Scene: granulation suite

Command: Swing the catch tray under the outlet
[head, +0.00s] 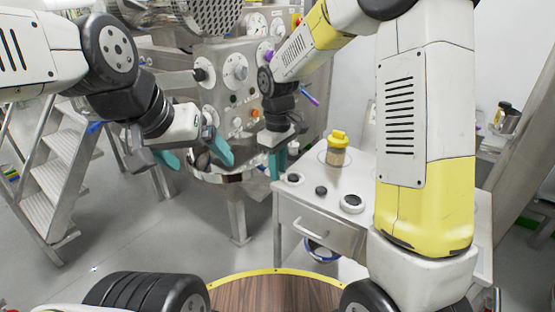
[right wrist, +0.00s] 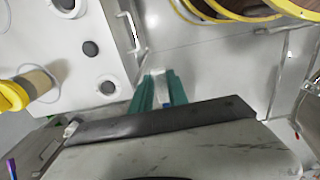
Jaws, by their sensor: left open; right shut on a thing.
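A round metal tray-like dish (head: 222,178) is low on the front of the steel machine (head: 232,75); I take it to be the catch tray. My left gripper (head: 194,156) is open, its teal fingers spread in front of and above the dish. My right gripper (head: 278,165) points down just right of the dish's rim. In the right wrist view its teal fingers (right wrist: 154,90) are closed on a small pale piece (right wrist: 160,86), probably the tray's handle. Its join to the dish is hidden. I cannot make out the outlet clearly.
A white cabinet (head: 330,215) with a drawer handle stands right of my right gripper. A yellow-capped jar (head: 338,149) and round fittings are on its top. Metal steps (head: 55,180) stand at left. A wooden round top with a yellow rim (head: 275,275) is in front.

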